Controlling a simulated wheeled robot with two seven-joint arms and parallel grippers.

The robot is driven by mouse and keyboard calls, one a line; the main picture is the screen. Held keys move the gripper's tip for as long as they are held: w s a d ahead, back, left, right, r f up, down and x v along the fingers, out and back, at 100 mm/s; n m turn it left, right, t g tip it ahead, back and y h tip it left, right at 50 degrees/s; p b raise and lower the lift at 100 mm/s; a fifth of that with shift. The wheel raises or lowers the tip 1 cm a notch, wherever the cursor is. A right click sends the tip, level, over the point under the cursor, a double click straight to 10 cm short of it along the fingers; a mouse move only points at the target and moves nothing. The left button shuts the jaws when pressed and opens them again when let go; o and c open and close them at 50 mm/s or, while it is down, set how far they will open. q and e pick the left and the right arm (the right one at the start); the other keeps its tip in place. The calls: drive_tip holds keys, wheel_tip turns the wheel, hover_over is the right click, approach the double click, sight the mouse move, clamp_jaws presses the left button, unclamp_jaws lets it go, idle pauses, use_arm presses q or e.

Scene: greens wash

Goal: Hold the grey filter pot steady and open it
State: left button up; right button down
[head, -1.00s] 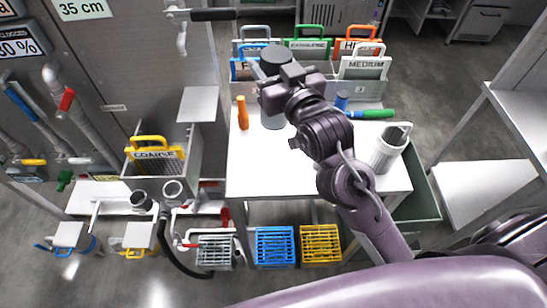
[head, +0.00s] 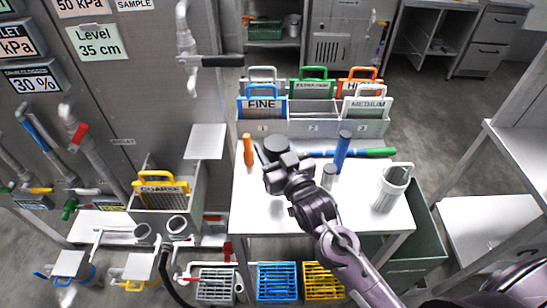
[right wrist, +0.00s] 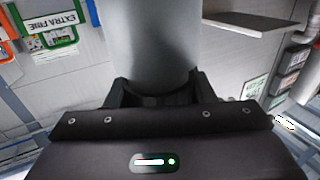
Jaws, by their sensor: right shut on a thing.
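The grey filter pot (right wrist: 155,45) fills the top middle of the right wrist view as a smooth grey cylinder between my fingers. In the head view its round dark top (head: 276,145) shows over the white table, and my arm hides much of its body. My right gripper (head: 272,172) is shut on the pot; it also shows in the right wrist view (right wrist: 155,95). I cannot tell whether the pot's base touches the table. My left gripper is not in view.
The white table (head: 260,215) also holds an orange cylinder (head: 248,149), a blue cylinder (head: 343,152), a small grey cylinder (head: 328,176) and a white handled canister (head: 393,187). A rack of labelled baskets (head: 320,128) stands behind. The front left of the tabletop is clear.

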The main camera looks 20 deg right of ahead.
drive_tip(key=shift+f, duration=2)
drive_tip(key=c, duration=0.6)
unclamp_jaws()
drive_tip(key=shift+f, duration=0.15)
drive_tip(key=shift+c, duration=0.2)
drive_tip(key=shift+s, duration=0.1)
